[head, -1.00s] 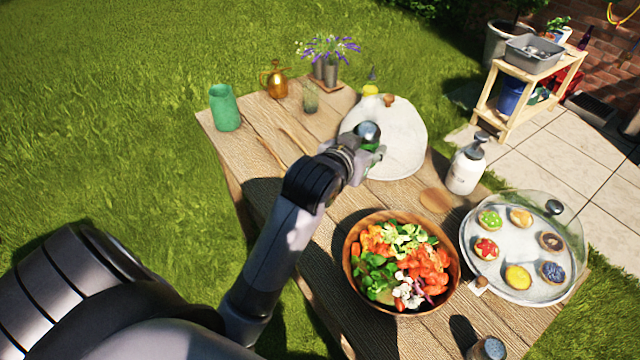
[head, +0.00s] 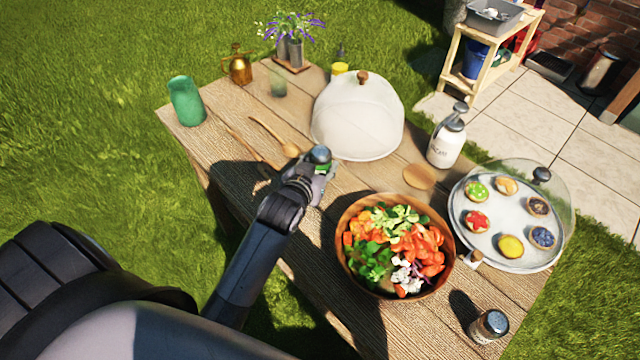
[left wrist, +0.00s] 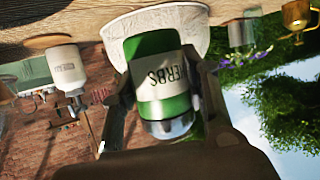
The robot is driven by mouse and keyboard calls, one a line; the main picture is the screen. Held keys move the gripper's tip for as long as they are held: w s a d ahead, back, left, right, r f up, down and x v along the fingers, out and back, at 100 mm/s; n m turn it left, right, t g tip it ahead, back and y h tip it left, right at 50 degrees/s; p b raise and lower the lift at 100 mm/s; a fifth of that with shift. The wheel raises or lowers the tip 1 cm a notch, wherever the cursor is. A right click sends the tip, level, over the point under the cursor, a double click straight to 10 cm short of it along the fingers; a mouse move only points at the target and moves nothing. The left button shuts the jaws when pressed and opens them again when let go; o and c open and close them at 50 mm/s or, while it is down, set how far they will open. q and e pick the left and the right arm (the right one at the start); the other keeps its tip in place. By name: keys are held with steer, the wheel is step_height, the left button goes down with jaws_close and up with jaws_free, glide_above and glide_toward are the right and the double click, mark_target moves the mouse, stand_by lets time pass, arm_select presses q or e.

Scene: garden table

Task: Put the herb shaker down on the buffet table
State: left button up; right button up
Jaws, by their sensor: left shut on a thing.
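The herb shaker (head: 319,153) has a grey domed lid and a green body, and shows below and left of the white dome cover. In the left wrist view the shaker (left wrist: 162,85) shows large with a "HERBS" label, upside down in that picture, lid lowest. My left gripper (head: 323,169) is shut on it, a finger on each side. The buffet table (head: 335,183) is wooden and lies beneath. I cannot tell whether the shaker's base touches it. My arm hides part of the shaker and the table. My right gripper is not in view.
A salad bowl (head: 445,273) stands close at lower right. Wooden utensils (head: 268,130) lie to the left. The white cover (head: 358,118), a pump bottle (head: 446,148), a round coaster (head: 419,177), a tart tray (head: 508,242) and another shaker (head: 489,326) stand around. Bare planks show between.

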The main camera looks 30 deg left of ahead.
arm_select(q)
step_height(320, 180, down, 7)
steer(key=shift+r, duration=0.1)
steer(key=shift+f, duration=0.25)
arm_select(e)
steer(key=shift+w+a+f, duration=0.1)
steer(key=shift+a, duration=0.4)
arm_select(q)
steer(key=shift+f, duration=0.1)
steer(key=o, duration=1.2)
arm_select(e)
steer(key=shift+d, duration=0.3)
